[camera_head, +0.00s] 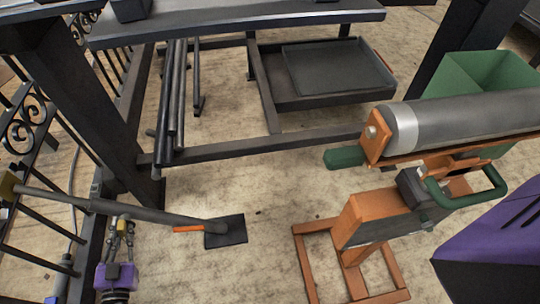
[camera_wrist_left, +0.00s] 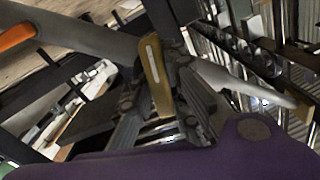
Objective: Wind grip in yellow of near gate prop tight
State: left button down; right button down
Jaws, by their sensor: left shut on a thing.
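The near gate prop (camera_head: 150,212) is a dark grey tube that slants from the gate at the left to a flat dark foot plate (camera_head: 226,236) on the floor. An orange piece (camera_head: 188,229) sits near its foot; it also shows at the upper left of the left wrist view (camera_wrist_left: 16,37). My left gripper (camera_head: 122,222) is at the tube's middle. In the left wrist view its fingers (camera_wrist_left: 163,75) are shut on the yellow grip (camera_wrist_left: 152,76), a flat bar with a pale stripe. My right gripper is out of view.
A black scrolled gate (camera_head: 38,125) stands at the left. A dark steel bench (camera_head: 230,20) with a lower tray (camera_head: 335,75) is behind. An orange stand with a grey roller (camera_head: 465,118) and a purple box (camera_head: 500,245) are at the right. Bare floor lies between.

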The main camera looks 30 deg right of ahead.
pick_arm(q)
jog(key=shift+s, duration=0.1)
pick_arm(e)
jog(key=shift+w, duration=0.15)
pick_arm(q)
jog(key=c, duration=1.7)
grip_release()
jog(key=shift+s+a, duration=0.1)
jog(key=shift+s, duration=0.1)
jog(key=v, duration=1.1)
jog(key=shift+s, duration=0.25)
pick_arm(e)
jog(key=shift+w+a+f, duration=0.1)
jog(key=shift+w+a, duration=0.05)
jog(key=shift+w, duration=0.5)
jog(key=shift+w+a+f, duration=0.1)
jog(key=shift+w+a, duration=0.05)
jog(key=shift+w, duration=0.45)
